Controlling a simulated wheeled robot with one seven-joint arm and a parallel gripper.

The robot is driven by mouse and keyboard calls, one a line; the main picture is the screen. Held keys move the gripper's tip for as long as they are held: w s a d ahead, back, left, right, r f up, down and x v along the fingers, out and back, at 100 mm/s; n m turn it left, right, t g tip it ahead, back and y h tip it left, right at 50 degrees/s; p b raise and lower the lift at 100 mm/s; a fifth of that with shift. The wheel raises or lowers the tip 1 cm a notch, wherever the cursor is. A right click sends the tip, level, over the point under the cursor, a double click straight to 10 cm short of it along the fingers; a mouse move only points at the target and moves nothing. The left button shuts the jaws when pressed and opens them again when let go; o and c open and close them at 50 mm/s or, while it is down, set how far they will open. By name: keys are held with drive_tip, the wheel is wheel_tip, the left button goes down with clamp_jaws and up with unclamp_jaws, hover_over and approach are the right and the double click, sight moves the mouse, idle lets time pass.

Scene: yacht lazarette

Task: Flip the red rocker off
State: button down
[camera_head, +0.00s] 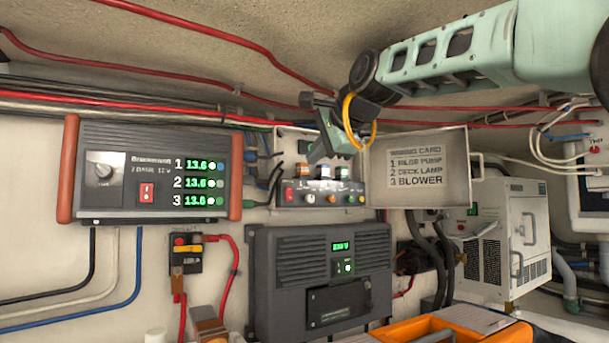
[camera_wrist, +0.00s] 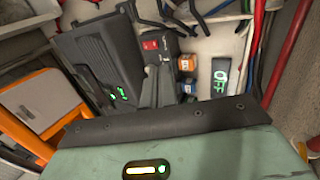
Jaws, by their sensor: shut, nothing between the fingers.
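A red rocker (camera_head: 146,193) sits on the face of the dark charger box (camera_head: 130,208) at the left, which shows three green 13.6 readings. Another small red switch (camera_head: 289,195) is at the left end of the small open panel (camera_head: 322,208) in the middle. In the wrist view a red switch (camera_wrist: 151,44) shows beyond the fingers; I cannot tell its tilt. My gripper (camera_head: 328,155) is shut and empty, in front of the small panel's upper part and apart from the charger's rocker. It also shows in the wrist view (camera_wrist: 158,85).
The panel's open lid (camera_head: 420,165) with a label card is just right of my gripper. A dark inverter unit (camera_head: 322,265) is below. Red cables run above. A green OFF marking (camera_wrist: 221,75) glows in the wrist view. An orange case (camera_head: 440,327) is at the bottom.

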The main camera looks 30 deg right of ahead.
drive_tip(key=shift+v, duration=1.3)
